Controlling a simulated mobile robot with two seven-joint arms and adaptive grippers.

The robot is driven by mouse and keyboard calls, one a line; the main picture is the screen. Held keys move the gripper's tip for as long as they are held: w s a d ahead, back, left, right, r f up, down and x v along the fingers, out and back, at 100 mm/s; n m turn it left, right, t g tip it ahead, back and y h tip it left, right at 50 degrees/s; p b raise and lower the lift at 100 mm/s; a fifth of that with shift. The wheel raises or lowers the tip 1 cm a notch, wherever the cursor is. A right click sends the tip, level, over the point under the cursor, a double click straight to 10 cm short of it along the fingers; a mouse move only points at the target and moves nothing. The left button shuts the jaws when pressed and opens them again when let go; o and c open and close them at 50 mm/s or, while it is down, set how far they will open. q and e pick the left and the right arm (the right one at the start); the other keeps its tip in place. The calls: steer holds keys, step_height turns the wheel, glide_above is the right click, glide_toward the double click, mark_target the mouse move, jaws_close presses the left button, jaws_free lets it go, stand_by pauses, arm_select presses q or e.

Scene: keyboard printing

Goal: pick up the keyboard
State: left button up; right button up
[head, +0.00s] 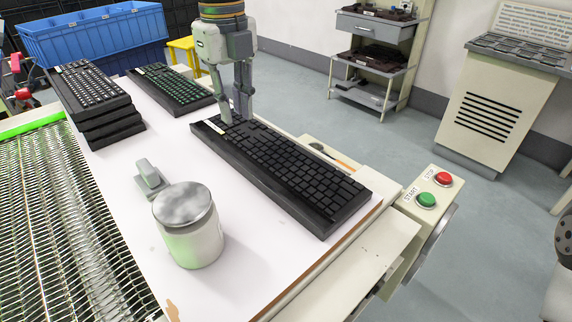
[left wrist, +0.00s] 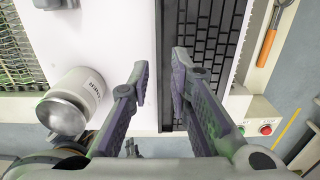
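A black keyboard (head: 290,170) lies flat along the right side of the white table top, with a white label at its far end. Its keys fill the upper middle of the left wrist view (left wrist: 215,40). My left gripper (head: 236,117) points down at the keyboard's far end. In the left wrist view its fingers (left wrist: 161,72) are apart, one over the white table and one over the keyboard, with the keyboard's long edge between them. Whether a finger touches the keyboard cannot be told. My right gripper is not in view.
Another keyboard (head: 172,88) and a keyboard stack (head: 92,100) are at the back left. A lidded jar (head: 189,230) and a small grey-green object (head: 149,178) stand on the table (head: 120,180). A start/stop box (head: 428,196) sits at the right. A blue crate (head: 95,38) is behind.

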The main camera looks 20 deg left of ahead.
mark_target(242, 165)
arm_select(q)
step_height(242, 165, down, 12)
steer(key=shift+s+d+r, duration=0.1)
steer(key=shift+s+d, duration=0.05)
jaws_close()
